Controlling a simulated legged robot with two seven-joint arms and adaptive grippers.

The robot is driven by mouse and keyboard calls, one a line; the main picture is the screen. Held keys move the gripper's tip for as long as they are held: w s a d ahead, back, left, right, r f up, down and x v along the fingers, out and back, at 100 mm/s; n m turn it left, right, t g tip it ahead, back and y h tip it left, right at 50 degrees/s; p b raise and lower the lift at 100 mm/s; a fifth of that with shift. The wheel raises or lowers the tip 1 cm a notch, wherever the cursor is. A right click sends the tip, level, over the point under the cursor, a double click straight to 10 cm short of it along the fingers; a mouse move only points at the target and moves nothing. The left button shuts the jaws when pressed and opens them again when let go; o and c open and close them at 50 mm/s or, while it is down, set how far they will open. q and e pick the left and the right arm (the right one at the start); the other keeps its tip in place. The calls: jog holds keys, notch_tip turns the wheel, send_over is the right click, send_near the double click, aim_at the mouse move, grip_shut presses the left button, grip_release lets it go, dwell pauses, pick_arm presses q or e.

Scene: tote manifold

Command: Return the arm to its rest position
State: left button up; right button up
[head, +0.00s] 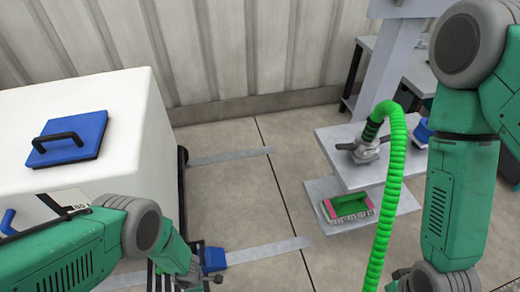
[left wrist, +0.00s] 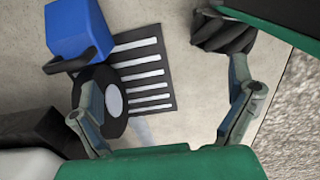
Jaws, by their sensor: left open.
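My left arm (head: 60,252) comes in low from the left in the head view, beside the big white box. Its gripper (left wrist: 164,78) is open in the left wrist view, its two grey fingers spread wide with nothing between them but floor and things beyond. My right arm (head: 462,190) hangs down at the right edge of the head view. Its grey lower joint (head: 440,280) runs to the bottom edge, and its gripper is not clearly seen.
The white box (head: 130,120) carries a blue plate (head: 72,138) with a black handle. A green hose (head: 385,215) hangs before a grey two-tier stand (head: 345,140) with a red-green brush (head: 347,208). A blue block (left wrist: 80,30) and striped black plate (left wrist: 150,70) lie below the gripper.

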pick_arm(q)
jog(key=s+a+r+m+y+p, duration=0.2)
jog(key=a+r+m, duration=0.4)
jog(key=r, duration=0.4)
jog(key=s+a+r+m+y+p, duration=0.1)
jog(key=s+a+r+m+p, duration=0.15)
jog(key=a+r+m, duration=0.45)
jog(key=s+d+r+m+h, duration=0.1)
jog(key=s+d+r+m, duration=0.1)
jog(key=r, duration=0.5)
jog(key=s+d+r+m+h+p, duration=0.1)
jog(key=s+d+r+m, duration=0.1)
jog(key=r, duration=0.6)
jog(key=s+d+r+m+h+p, duration=0.1)
jog(key=s+r+m, duration=0.2)
jog(key=r, duration=0.5)
jog(key=shift+d+m+t, duration=0.3)
jog(key=shift+d+m, duration=0.1)
jog(key=shift+m, duration=0.3)
